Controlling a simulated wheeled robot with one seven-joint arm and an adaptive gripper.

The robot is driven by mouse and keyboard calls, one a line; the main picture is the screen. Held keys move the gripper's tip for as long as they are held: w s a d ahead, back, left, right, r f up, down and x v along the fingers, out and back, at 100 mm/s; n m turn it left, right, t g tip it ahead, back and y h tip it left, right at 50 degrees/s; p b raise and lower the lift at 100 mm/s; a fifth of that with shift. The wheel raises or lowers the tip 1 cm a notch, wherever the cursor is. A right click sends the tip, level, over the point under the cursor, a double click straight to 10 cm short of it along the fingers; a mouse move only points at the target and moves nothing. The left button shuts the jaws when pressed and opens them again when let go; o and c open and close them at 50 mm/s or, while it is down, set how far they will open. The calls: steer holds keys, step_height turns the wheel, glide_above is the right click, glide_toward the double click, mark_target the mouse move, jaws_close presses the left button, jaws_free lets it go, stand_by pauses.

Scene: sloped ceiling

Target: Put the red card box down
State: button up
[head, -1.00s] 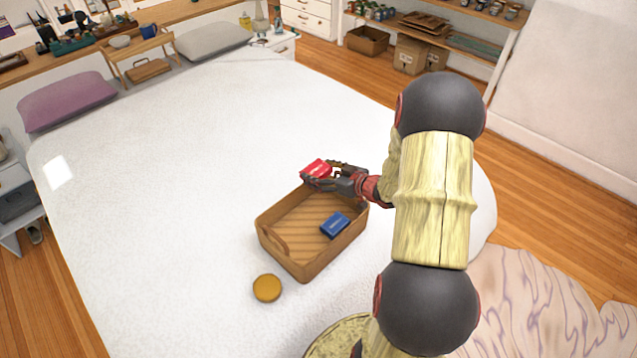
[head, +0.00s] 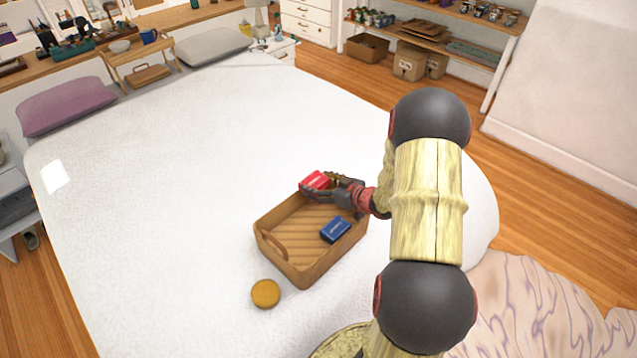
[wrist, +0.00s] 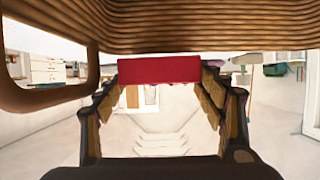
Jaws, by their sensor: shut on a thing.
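The red card box (head: 314,181) is held in my gripper (head: 328,188) in the head view, over the far end of the wooden tray. In the wrist view the red box (wrist: 159,69) sits between the two fingertips of my gripper (wrist: 160,85). The wooden tray (head: 309,274) lies on the white bed. In the wrist view a ribbed wooden surface of the tray (wrist: 200,25) fills the top, close to the box. I cannot tell whether the box touches the tray.
A blue card box (head: 335,230) lies inside the tray at its right side. A round yellow-brown object (head: 265,293) lies on the bed in front of the tray. The white bed (head: 180,190) is clear to the left of the tray. A purple pillow (head: 66,105) is far left.

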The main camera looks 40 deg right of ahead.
steer(key=shift+f, duration=0.3)
steer(key=o, duration=1.3)
steer(key=shift+r, duration=0.2)
steer(key=r+p+v, duration=0.1)
steer(key=p+v, duration=0.3)
steer(key=v, duration=0.8)
steer(key=w+a+r+m+g+h, duration=0.1)
steer(key=w+r+g+h, duration=0.15)
steer(key=r, duration=0.55)
steer(key=w+a+r+g+h, duration=0.15)
steer(key=r+h, duration=0.25)
steer(key=r, duration=0.4)
steer(key=s+a+r+g+y, duration=0.1)
steer(key=s+a+r, duration=0.1)
steer(key=s+a, duration=0.4)
steer(key=s+a+r+g+y, duration=0.1)
steer(key=s+a+r+y, duration=0.1)
steer(key=s+a, duration=0.5)
steer(key=s+a+r+g+y, duration=0.1)
steer(key=s+a+r, duration=0.2)
steer(key=s+a, duration=0.4)
steer(key=shift+s+a+r+m+g+y, duration=0.1)
steer(key=shift+a+m+g+y, duration=0.1)
steer(key=shift+a, duration=1.4)
steer(key=shift+s+a+r+m+g+y, duration=0.1)
steer(key=shift+a+y, duration=0.05)
steer(key=shift+a, duration=1.5)
